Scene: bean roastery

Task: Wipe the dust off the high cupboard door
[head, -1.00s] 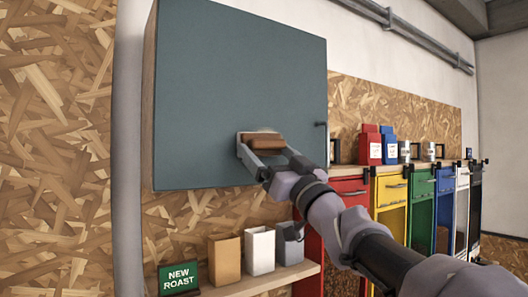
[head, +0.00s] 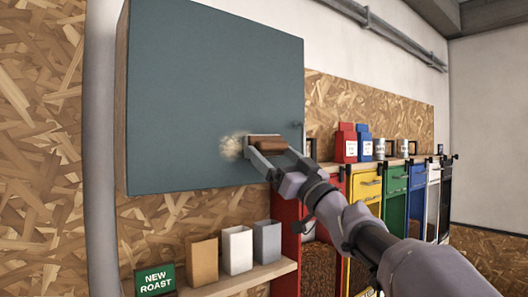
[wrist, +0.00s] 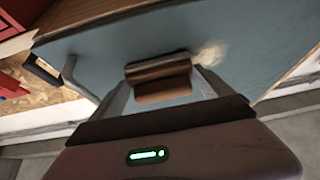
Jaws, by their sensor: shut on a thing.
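My gripper (head: 268,150) is shut on a brown block-shaped wiper (head: 268,145) with a pale face. The wiper is at the door, just right of the smudge in the head view. Whether it touches the door cannot be told. Any dust behind the wiper is hidden.
Below the cupboard, a wooden shelf (head: 240,280) holds a green NEW ROAST sign (head: 155,280) and brown, white and grey containers. Coloured cabinets (head: 395,190) line the wall to the right, with red and blue bags on top. The wall left of the cupboard is bare.

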